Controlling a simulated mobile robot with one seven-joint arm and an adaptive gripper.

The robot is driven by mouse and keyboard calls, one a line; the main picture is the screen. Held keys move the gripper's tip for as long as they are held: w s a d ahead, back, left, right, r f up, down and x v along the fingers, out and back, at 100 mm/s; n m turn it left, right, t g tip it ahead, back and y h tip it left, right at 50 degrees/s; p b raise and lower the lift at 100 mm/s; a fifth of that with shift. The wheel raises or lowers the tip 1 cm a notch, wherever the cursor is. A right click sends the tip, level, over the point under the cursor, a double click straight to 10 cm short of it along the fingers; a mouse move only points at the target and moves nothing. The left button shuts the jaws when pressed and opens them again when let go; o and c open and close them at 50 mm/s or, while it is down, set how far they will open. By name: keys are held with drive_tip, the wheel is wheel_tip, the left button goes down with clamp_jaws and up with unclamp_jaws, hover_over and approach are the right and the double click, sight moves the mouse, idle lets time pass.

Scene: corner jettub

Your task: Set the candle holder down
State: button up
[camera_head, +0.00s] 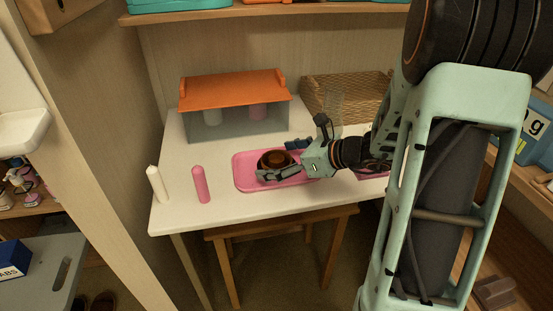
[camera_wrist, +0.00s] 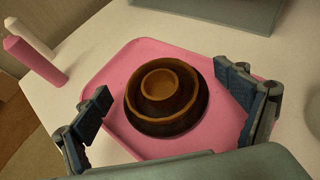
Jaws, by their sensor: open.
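The candle holder (camera_wrist: 166,92) is a round, dark brown piece with a lighter brown raised cup in its middle. It sits upright on a pink tray (camera_wrist: 110,68) on the white table. In the head view the candle holder (camera_head: 276,160) is partly covered by my gripper (camera_head: 275,160). The pink tray also shows in the head view (camera_head: 243,177). In the wrist view my gripper (camera_wrist: 172,98) is open, with one finger on each side of the candle holder. Gaps show between both fingers and the holder.
A white candle (camera_head: 157,184) and a pink candle (camera_head: 200,184) stand at the table's front left. A box with an orange lid (camera_head: 234,90) and a woven basket (camera_head: 345,90) stand at the back. A shelf (camera_head: 270,12) hangs above.

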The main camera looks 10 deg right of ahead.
drive_tip(key=shift+r, duration=0.1)
drive_tip(key=shift+s+d+r+p, duration=0.15)
drive_tip(key=shift+d+r+p, duration=0.05)
drive_tip(key=shift+r+p, duration=0.1)
drive_tip(key=p+v, duration=0.3)
drive_tip(key=v, duration=0.8)
drive_tip(key=shift+s+d, duration=0.15)
drive_tip(key=shift+s, duration=0.05)
